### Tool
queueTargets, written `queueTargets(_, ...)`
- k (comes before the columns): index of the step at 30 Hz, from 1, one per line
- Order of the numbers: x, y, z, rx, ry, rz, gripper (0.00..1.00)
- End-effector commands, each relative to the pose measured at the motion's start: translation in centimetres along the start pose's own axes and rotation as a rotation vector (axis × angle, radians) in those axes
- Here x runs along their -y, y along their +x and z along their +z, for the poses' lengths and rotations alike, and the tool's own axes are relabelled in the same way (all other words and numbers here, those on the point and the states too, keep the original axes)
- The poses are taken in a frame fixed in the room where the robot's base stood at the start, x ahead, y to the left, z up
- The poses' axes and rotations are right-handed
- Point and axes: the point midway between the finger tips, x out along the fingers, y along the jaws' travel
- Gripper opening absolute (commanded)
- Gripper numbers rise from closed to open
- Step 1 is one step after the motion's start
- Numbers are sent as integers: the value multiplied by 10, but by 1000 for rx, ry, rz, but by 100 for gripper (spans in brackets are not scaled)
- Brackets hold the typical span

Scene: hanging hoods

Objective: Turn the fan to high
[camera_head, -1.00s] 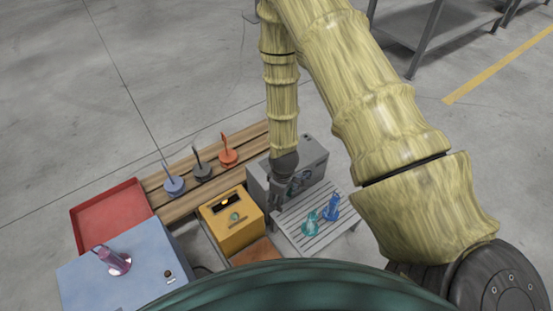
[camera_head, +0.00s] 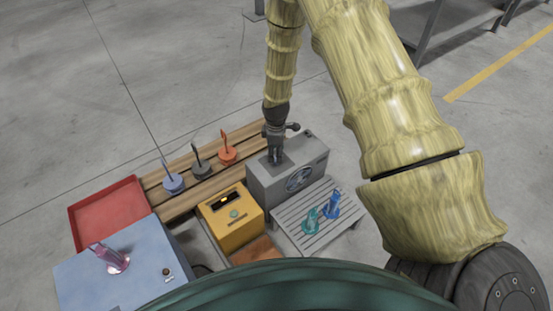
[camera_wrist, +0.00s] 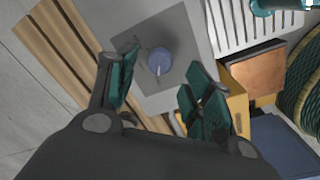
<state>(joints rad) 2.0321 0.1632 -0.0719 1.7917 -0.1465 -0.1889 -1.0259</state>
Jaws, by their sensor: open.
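The fan is a grey box (camera_head: 314,158) with a round dark grille (camera_head: 300,179) on its front face, in the middle of the head view. In the wrist view a round blue-grey knob (camera_wrist: 160,62) sits on a dark square plate (camera_wrist: 182,48) on the fan's top. My gripper (camera_head: 276,160) points down over the fan's top and hides the knob in the head view. In the wrist view my gripper (camera_wrist: 162,76) is open, with one finger on each side of the knob and visible gaps. I cannot read the knob's setting.
A yellow box (camera_head: 240,232) with a green button stands left of the fan. A slatted grey stand (camera_head: 290,231) with teal and blue items is in front. A wooden slat bench (camera_head: 205,189) with several hooded pegs, a red tray (camera_head: 105,213) and a blue box (camera_head: 130,280) lie left.

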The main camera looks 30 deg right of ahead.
Motion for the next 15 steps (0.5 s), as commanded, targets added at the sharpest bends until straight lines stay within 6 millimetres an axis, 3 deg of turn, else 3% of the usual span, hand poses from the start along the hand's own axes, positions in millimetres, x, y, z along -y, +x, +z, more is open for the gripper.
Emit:
queueTargets(6,0,30,0,0,-1,0,51)
queueTargets(15,1,42,0,0,0,-1,51)
